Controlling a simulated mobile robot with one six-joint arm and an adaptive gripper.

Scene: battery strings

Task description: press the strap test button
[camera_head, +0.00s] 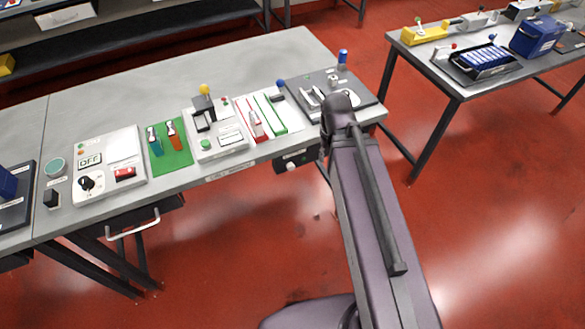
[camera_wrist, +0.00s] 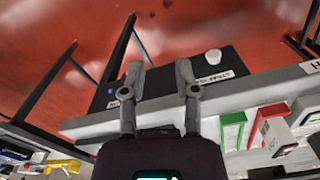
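A black box (camera_head: 297,160) hangs below the front edge of the table, with a pale round button (camera_head: 291,166) on its face. In the wrist view the black box (camera_wrist: 178,82) lies beyond my fingers, with the white button (camera_wrist: 213,56) on it, ahead and to the right of the right finger. A label beside the button is too small to read surely. My gripper (camera_wrist: 159,67) is open and empty, its two fingers apart; neither touches the button. In the head view my arm hides the gripper, which is at the table's right front corner.
The grey table (camera_head: 190,87) carries a switch panel (camera_head: 108,168), a green mat (camera_head: 168,146) with two tools, a white device (camera_head: 218,135), red and green strips, and a dark tray (camera_head: 365,97). A second table (camera_head: 455,85) stands at the right. Red floor in front is clear.

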